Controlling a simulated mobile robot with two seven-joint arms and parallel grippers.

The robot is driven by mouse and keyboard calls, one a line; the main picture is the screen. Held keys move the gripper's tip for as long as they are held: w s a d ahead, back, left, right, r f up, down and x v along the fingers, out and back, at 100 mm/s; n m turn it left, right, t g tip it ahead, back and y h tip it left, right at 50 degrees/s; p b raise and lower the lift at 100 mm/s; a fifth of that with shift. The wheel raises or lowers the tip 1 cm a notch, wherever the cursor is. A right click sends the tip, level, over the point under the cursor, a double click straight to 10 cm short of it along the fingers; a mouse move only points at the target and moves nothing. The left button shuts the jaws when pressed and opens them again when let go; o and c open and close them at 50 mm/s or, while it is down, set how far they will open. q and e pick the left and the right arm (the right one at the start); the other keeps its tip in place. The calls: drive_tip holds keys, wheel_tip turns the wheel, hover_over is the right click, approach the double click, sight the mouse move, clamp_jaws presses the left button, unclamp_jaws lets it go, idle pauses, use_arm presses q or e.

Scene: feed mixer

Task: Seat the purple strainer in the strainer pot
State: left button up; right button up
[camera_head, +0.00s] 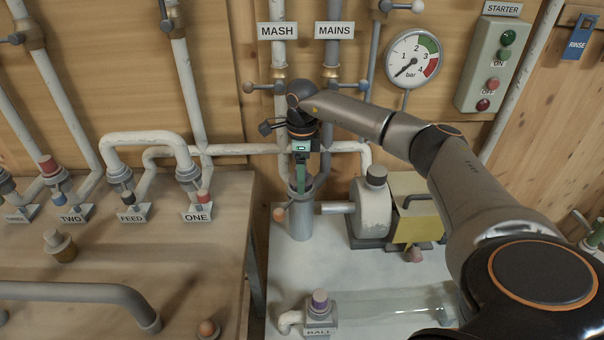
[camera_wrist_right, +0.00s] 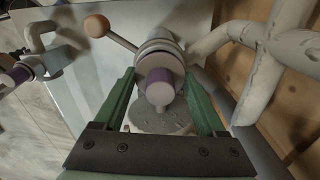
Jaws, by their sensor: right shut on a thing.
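The strainer pot (camera_head: 301,217) is a grey upright cylinder standing on the pale bench in the head view. My right gripper (camera_head: 301,178) points down at its mouth from above. In the right wrist view its green fingers (camera_wrist_right: 160,100) stand either side of the purple strainer (camera_wrist_right: 158,88), whose round purple end shows between them. The gripper is shut on the strainer. The pot's ringed rim (camera_wrist_right: 158,48) shows just beyond the purple part. The strainer's lower part is hidden, so I cannot tell how deep it sits. My left gripper is out of view.
A lever with an orange ball (camera_head: 279,214) sticks out left of the pot. A pump (camera_head: 373,208) and a yellow box (camera_head: 415,207) stand to its right. Pipes run behind it. A purple-topped fitting (camera_head: 320,301) and a clear tube (camera_head: 390,308) lie in front.

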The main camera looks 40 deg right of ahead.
drive_tip(key=shift+f, duration=0.25)
drive_tip(key=o, duration=1.5)
drive_tip(key=shift+c, duration=0.2)
drive_tip(key=shift+r, duration=0.1)
wheel_tip(320, 180, up, 12)
drive_tip(key=shift+r+b, duration=0.2)
drive_tip(key=shift+b, duration=0.25)
drive_tip(key=shift+s+f, duration=0.1)
